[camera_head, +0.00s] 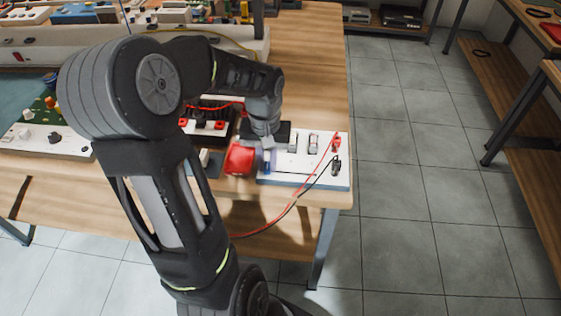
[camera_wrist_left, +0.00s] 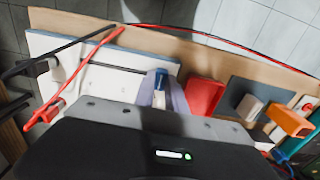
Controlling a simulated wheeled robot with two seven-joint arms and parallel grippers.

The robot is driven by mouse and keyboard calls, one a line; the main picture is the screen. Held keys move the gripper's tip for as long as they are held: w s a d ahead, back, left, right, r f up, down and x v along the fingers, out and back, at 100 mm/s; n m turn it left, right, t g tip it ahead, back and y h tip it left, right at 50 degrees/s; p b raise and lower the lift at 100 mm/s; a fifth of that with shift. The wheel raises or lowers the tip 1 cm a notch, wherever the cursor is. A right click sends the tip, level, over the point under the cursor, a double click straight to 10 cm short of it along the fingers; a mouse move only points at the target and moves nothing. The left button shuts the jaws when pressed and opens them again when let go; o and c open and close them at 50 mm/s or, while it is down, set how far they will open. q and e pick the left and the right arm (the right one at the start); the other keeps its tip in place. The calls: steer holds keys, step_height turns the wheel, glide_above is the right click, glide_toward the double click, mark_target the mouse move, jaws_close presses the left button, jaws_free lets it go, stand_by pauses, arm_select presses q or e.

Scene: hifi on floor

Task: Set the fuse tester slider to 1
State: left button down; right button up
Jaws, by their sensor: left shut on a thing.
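The white panel (camera_head: 300,176), which I take to be the fuse tester, lies near the table's right front corner. Its dark slot runs along the front part. My left gripper (camera_head: 267,153) reaches down at the panel's left end and is shut on a blue-tipped slider knob (camera_head: 267,168). In the left wrist view the knob (camera_wrist_left: 161,77) shows between the two pale fingers (camera_wrist_left: 161,96). The panel (camera_wrist_left: 107,58) extends to the left of it there. Scale markings are too small to read. My right gripper is not in view.
A red box (camera_head: 239,158) stands just left of the panel. Red and black leads plug in at the panel's right side, by a red plug (camera_head: 336,145) and a black plug (camera_head: 336,168), and hang over the front edge. Small upright parts (camera_head: 313,143) stand behind the slot.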

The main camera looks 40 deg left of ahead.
mark_target(266, 165)
arm_select(q)
steer(key=shift+s+a, duration=0.1)
steer(key=shift+a, duration=0.05)
steer(key=c, duration=1.4)
jaws_free()
steer(key=shift+o, duration=0.2)
steer(key=shift+r, duration=0.1)
step_height(266, 165, up, 8)
steer(key=shift+f, duration=0.2)
